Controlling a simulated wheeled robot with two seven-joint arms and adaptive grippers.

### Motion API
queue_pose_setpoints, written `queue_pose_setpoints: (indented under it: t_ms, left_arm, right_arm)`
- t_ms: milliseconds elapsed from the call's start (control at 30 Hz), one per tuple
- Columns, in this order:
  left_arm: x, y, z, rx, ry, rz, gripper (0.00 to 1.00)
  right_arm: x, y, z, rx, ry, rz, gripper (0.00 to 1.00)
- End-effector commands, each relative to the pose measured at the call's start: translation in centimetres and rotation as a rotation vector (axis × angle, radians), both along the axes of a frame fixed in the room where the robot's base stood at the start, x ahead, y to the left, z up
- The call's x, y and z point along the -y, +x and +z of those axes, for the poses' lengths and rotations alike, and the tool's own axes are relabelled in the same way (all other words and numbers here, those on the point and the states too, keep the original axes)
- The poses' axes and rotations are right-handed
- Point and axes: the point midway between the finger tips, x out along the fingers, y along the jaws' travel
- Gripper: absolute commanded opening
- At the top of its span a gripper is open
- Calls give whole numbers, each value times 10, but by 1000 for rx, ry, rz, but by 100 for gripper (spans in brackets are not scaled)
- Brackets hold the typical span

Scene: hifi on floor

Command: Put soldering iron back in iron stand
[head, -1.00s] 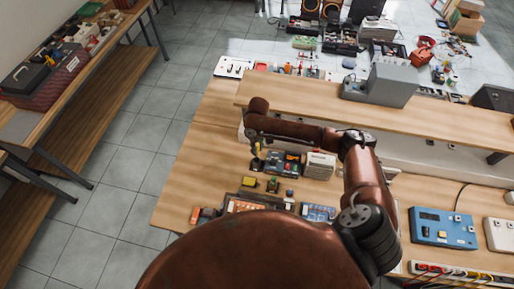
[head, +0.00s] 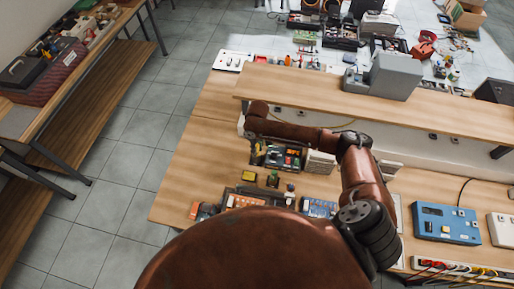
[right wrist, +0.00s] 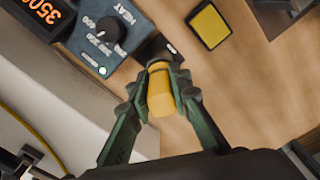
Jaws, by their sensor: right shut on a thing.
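In the right wrist view, my right gripper (right wrist: 160,95) has its green fingers closed around a yellow cylindrical handle (right wrist: 160,92), which looks like the soldering iron. A small black part (right wrist: 156,48), possibly the iron stand, lies just beyond the handle; whether they touch I cannot tell. The blue-grey soldering station (right wrist: 105,40), with a HEAT knob and an orange display, is at the upper left. In the head view, my right gripper (head: 257,156) is small at the bench's left part, below the shelf. The iron's tip is hidden. My left gripper is not in view.
A yellow sponge-like block (right wrist: 209,26) lies on the wood near the gripper. A parts tray (head: 283,158) and several small items crowd the bench near the gripper. The raised shelf (head: 300,92) runs behind. Bare bench (head: 187,165) shows at the left.

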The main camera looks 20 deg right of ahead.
Motion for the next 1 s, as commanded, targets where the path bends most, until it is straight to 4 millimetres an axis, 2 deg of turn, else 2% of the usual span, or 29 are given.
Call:
queue_pose_setpoints:
  t_ms: [200,233,500,700,1000]
  left_arm:
    - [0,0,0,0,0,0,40]
    - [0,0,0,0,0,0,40]
    - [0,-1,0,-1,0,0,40]
    - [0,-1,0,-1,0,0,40]
    - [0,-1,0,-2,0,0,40]
  right_arm:
    - [0,0,0,1,0,0,0]
    - [0,0,0,0,0,0,20]
    - [0,0,0,0,0,0,39]
    - [0,0,0,0,0,0,39]
    - [0,0,0,0,0,0,59]
